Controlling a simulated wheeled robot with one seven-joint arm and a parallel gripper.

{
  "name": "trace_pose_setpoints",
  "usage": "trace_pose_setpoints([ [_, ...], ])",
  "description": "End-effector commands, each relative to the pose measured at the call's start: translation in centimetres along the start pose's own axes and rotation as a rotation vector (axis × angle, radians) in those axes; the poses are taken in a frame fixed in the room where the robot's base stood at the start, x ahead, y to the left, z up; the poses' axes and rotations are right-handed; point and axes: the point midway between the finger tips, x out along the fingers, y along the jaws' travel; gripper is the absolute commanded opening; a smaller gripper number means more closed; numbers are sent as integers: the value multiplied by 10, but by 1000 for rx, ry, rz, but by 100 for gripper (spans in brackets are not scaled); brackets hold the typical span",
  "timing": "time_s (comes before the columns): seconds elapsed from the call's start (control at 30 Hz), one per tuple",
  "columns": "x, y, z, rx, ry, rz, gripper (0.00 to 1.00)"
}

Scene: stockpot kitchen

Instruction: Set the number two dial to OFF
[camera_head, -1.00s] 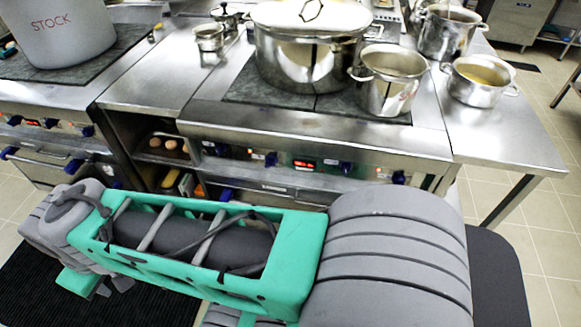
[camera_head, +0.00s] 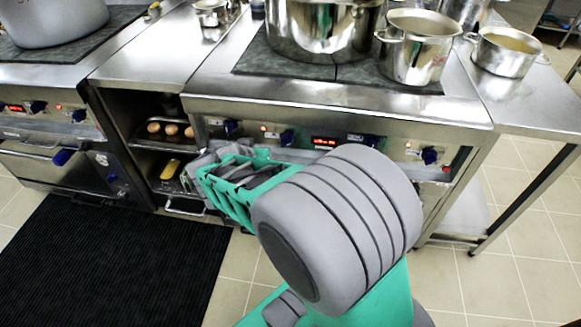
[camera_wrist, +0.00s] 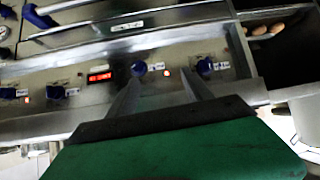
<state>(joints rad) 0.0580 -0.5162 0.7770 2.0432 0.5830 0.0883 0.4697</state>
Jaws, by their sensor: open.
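The stove's front panel (camera_head: 340,138) carries a row of blue dials. In the head view they are a far-left dial (camera_head: 231,126), a second dial (camera_head: 287,136), a third dial (camera_head: 370,140) and a far-right dial (camera_head: 430,155). The wrist view shows the row reversed, with the second dial (camera_wrist: 139,68) just beyond one fingertip and the far-left dial (camera_wrist: 204,66) near the other. My gripper (camera_wrist: 162,82) is open and empty, its fingers pointing at the panel. Dial numbers and settings are too small to read.
A red display (camera_head: 325,142) sits mid-panel. A large pot (camera_head: 320,30) and a smaller pot (camera_head: 418,50) stand on the cooktop. An open shelf (camera_head: 160,145) with rolls is left of the panel.

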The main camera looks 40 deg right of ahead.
Motion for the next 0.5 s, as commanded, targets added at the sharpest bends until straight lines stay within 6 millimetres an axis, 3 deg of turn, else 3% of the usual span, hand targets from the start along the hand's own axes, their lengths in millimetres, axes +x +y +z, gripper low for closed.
trace_pose_setpoints([
  [0.03,59,19,33,44,114,61,58],
  [0.13,108,49,38,91,369,118,58],
  [0.2,123,59,42,86,506,119,58],
  [0.3,130,63,46,63,624,100,58],
  [0.5,138,66,34,49,675,88,58],
])
